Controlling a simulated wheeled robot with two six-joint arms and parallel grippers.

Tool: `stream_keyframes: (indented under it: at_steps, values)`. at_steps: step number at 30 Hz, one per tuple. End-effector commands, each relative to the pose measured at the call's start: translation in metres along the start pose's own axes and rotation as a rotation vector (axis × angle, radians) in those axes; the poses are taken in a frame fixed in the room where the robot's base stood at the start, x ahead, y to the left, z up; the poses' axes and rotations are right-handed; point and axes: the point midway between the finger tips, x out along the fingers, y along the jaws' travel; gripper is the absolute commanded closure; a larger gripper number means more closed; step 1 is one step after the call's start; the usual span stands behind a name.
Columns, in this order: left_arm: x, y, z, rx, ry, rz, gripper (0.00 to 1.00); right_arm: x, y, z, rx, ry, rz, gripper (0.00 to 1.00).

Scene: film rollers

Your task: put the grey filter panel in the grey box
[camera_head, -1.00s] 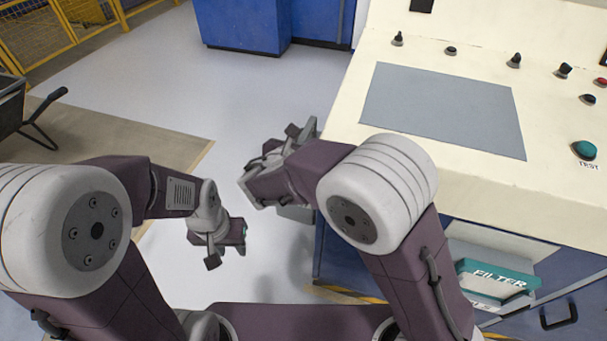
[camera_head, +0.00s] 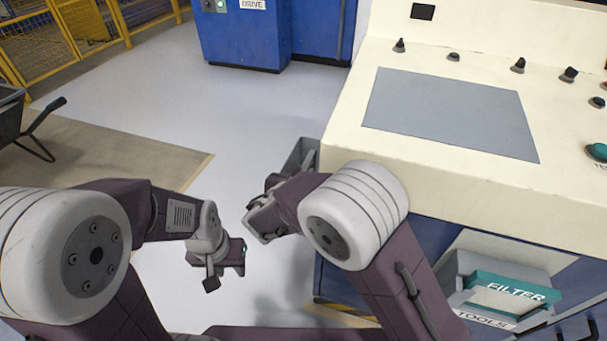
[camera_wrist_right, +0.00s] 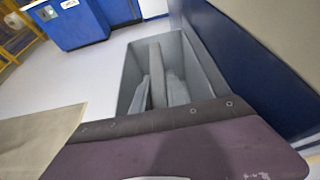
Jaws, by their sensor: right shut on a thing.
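The grey box (camera_wrist_right: 128,75) stands open-topped on the floor beside the machine in the right wrist view. In the head view, its top corner (camera_head: 302,152) shows behind my right arm. My right gripper (camera_head: 258,216) is in front of the box. In its wrist view, a thin grey panel (camera_wrist_right: 157,70), seen nearly edge-on, stands between the grey fingers and appears against the box's inside. The fingers are shut on it. I cannot tell how deep the panel is or whether it touches the box. My left gripper (camera_head: 226,272) hangs empty with its fingers apart.
The cream and blue machine (camera_head: 460,185) borders the box on the right. Its open compartment holds a grey tray marked TOOLS with a teal FILTER sign (camera_head: 510,290). A blue cabinet (camera_head: 240,35), yellow fence and wheelbarrow (camera_head: 30,120) stand farther off. Pale floor is clear between.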

Motion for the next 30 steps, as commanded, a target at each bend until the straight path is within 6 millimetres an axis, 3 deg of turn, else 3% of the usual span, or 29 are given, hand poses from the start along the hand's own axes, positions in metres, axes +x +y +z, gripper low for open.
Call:
stream_keyframes:
  at_steps: [11,12,14,22,26,30]
  values:
    - [0.007,0.000,0.001,0.000,0.000,0.000,0.64,0.003,0.000,-0.008,0.000,-0.001,0.000,1.00]
    - [0.007,0.000,0.001,0.000,0.000,0.000,0.64,0.003,0.000,-0.008,-0.001,0.000,0.000,0.71]
    - [0.007,0.000,0.001,0.000,0.000,0.000,0.64,0.003,0.000,-0.008,-0.001,0.000,0.000,0.60]
    - [0.007,0.000,0.001,0.000,0.000,0.000,0.64,0.003,0.000,-0.008,0.000,0.000,0.000,0.60]
    - [-0.003,0.000,0.000,0.000,0.000,0.000,0.64,-0.001,0.000,0.003,0.000,0.000,0.000,0.60]
    - [-0.013,0.000,-0.001,0.000,0.000,0.000,0.64,-0.024,0.002,0.007,-0.002,0.001,0.005,0.60]
